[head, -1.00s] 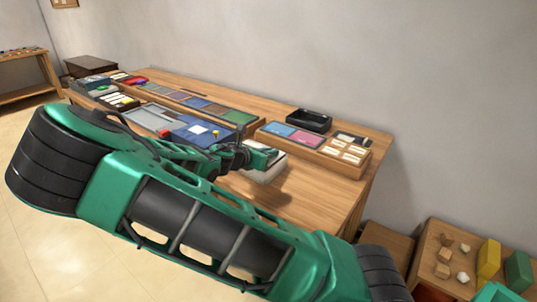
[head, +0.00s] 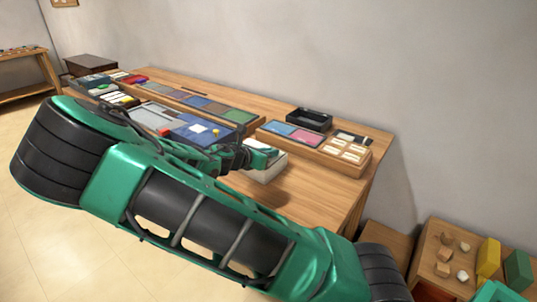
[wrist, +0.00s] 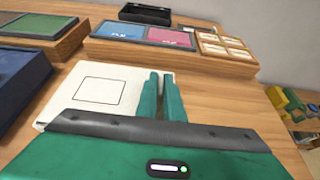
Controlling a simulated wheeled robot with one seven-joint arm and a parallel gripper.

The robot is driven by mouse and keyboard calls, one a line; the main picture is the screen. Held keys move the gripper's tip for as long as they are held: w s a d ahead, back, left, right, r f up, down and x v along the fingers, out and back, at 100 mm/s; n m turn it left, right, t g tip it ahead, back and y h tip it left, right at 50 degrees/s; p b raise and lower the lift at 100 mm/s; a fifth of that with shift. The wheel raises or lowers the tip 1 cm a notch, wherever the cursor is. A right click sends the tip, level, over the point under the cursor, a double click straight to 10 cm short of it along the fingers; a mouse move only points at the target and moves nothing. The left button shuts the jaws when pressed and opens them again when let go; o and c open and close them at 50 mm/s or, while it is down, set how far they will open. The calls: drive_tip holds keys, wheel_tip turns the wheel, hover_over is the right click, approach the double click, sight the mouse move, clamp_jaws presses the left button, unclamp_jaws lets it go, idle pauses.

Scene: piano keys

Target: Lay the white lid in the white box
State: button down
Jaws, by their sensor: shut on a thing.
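The white lid (wrist: 102,92) is a flat white panel with a thin dark square outline, seen in the wrist view in front of and left of my fingers. My gripper (wrist: 162,85) has its two green fingers close together, shut on the lid near its right side. In the head view, my gripper (head: 258,150) is over the white box (head: 267,174), whose pale side shows below it near the table's front edge. The lid and box overlap in view. My fingers and wrist housing hide part of them, so I cannot tell how the lid sits.
A wooden tray with blue and pink panels (wrist: 168,37) lies just behind, with a black open tray (wrist: 145,14) beyond it. A blue case (head: 200,131) is to the left. Bare table (head: 310,188) is free to the right.

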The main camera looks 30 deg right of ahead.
drive_tip(key=c, duration=1.8)
unclamp_jaws()
drive_tip(key=shift+a, duration=0.1)
drive_tip(key=v, duration=1)
drive_tip(key=shift+a, duration=0.25)
